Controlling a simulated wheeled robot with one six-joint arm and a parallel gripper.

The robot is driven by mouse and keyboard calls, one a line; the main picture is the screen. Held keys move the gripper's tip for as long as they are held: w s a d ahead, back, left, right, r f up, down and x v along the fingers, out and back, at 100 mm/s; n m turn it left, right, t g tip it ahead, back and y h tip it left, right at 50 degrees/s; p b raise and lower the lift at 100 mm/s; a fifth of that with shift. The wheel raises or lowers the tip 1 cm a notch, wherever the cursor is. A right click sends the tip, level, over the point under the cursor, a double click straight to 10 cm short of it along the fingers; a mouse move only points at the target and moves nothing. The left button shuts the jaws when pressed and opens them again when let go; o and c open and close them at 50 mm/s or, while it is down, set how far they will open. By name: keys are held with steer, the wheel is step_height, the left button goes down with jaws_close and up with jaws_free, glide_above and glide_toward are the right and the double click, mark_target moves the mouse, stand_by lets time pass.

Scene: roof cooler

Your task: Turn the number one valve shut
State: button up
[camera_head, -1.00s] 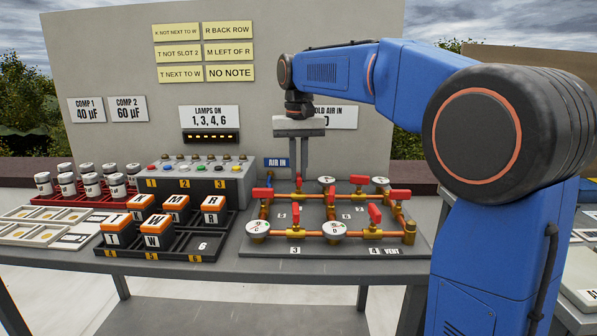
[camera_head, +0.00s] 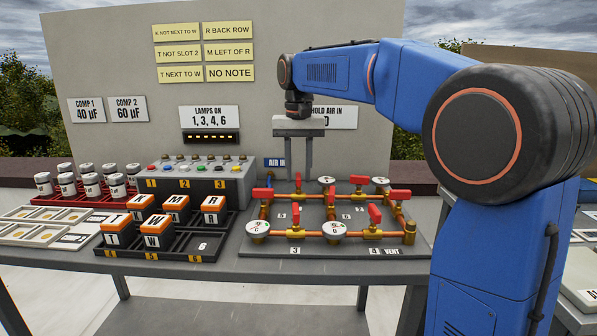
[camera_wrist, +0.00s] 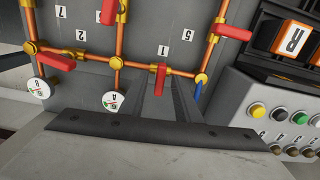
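The number one valve has a red handle (camera_head: 298,183) on the back copper pipe, just right of the air inlet. In the wrist view the red handle (camera_wrist: 159,80) is beside the label 1 (camera_wrist: 163,51), between the gauge A (camera_wrist: 113,101) and the blue inlet fitting (camera_wrist: 199,91). It appears crosswise to its pipe there. My gripper (camera_head: 298,178) points down over this valve, its fingers apart and empty. In the wrist view the handle shows between and just beyond the fingertips; contact cannot be told. The palm hides part of the board in that view.
Other red handles stand close by, including one right of label 5 (camera_wrist: 232,32) and one at the back right (camera_head: 357,180). White gauges sit along the pipes, such as the gauge (camera_head: 334,230) in front. The lamp box (camera_head: 193,181) stands left of the board.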

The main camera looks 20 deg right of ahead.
mark_target(299, 175)
step_height(299, 175, up, 17)
steer(key=shift+r, duration=0.2)
stand_by(0.6)
